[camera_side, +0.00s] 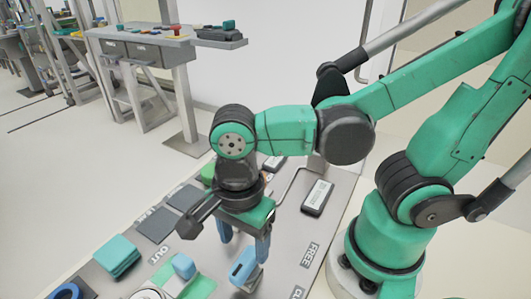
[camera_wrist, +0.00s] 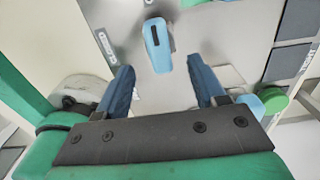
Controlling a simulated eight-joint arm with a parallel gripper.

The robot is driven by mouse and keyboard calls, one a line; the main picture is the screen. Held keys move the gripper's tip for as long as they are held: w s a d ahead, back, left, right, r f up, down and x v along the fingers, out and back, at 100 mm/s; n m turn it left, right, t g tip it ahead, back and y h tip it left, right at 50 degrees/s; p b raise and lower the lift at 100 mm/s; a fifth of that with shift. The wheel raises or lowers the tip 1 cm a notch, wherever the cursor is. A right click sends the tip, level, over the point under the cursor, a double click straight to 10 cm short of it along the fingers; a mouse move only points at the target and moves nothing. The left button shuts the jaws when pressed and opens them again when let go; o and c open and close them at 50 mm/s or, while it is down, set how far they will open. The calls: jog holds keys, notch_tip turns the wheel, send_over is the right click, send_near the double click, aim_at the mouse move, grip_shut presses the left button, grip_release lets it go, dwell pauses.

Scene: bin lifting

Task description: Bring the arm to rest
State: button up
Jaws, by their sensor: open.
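My gripper (camera_side: 243,240) hangs from my green arm over the grey worktable, fingers pointing down. In the wrist view its two blue fingers (camera_wrist: 165,85) stand wide apart with nothing between their tips. A light blue bin with a dark slot (camera_side: 243,267) stands on the table close by the fingers in the side view. In the wrist view the blue bin (camera_wrist: 157,45) lies beyond the fingertips, roughly centred between them and apart from them.
The worktable (camera_side: 285,240) carries dark square pads (camera_side: 155,225), a teal block (camera_side: 118,256), a blue ring (camera_side: 66,292) and a dark box with a white label (camera_side: 317,197). A green tray (camera_side: 195,287) holds a blue piece (camera_side: 184,266). A grey bench (camera_side: 150,45) stands behind.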

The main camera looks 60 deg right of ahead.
jog(key=shift+r, duration=0.6)
jog(key=shift+w+n, duration=0.25)
jog(key=shift+n, duration=0.15)
jog(key=w+d+r+n+t+y, duration=0.25)
jog(key=w+n+t, duration=0.35)
jog(key=w+n, duration=0.4)
jog(key=d+n, duration=0.2)
jog(key=s+d+n+h, duration=0.1)
jog(key=d+n, duration=0.1)
jog(key=d+r+n+t+h, duration=0.1)
jog(key=d+n, duration=0.1)
jog(key=d, duration=0.1)
jog(key=shift+s+n, duration=0.3)
jog(key=shift+s+d+n+h, duration=0.15)
jog(key=shift+d+n+h, duration=0.1)
jog(key=shift+d+n, duration=0.25)
